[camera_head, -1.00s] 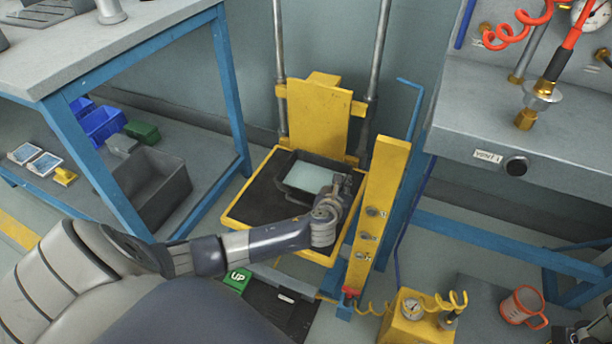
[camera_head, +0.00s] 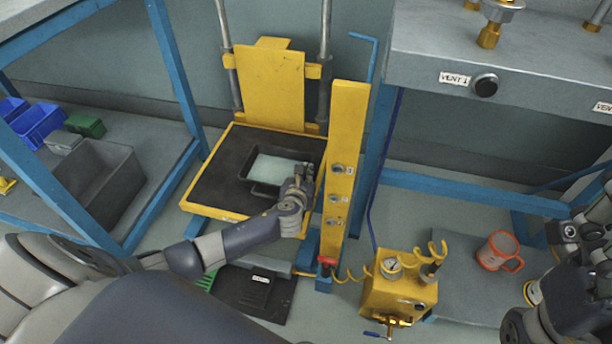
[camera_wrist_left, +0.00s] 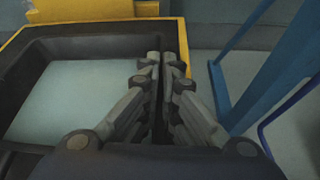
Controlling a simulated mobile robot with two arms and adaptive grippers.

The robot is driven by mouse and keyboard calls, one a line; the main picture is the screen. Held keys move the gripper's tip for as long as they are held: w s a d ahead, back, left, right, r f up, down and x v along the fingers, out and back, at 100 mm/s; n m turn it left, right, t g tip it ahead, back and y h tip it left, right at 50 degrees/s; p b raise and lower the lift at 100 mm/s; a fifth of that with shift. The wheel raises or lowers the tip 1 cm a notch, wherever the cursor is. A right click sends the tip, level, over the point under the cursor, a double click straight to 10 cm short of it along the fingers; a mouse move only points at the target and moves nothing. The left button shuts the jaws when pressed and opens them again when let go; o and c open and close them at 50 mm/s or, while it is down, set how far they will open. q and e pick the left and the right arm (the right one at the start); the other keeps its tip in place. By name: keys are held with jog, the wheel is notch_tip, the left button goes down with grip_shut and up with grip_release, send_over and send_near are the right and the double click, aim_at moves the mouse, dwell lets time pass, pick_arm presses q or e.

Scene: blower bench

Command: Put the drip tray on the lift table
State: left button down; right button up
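The drip tray (camera_head: 259,189), a shallow black tray with a pale bottom, is over the dark platform of the yellow-edged lift table (camera_head: 215,180). It looks level and inside the platform's edges; I cannot tell if it rests fully. In the left wrist view the tray (camera_wrist_left: 25,60) fills the left side. My left gripper (camera_head: 300,180) is at the tray's right side. Its fingers (camera_wrist_left: 167,75) are nearly together, with the tray's dark right wall between them. My right gripper (camera_head: 535,300) shows only partly at the right edge; its fingers are unclear.
A yellow control post (camera_head: 345,150) stands close right of the platform. A yellow gauge box (camera_head: 395,295) with a coiled hose and an orange mug (camera_head: 499,251) are at lower right. Blue-framed benches flank the lift. A grey bin (camera_head: 105,185) is on the left shelf.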

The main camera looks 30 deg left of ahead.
pick_arm(q)
jog(key=shift+f, duration=0.1)
jog(key=c, duration=1.8)
grip_release()
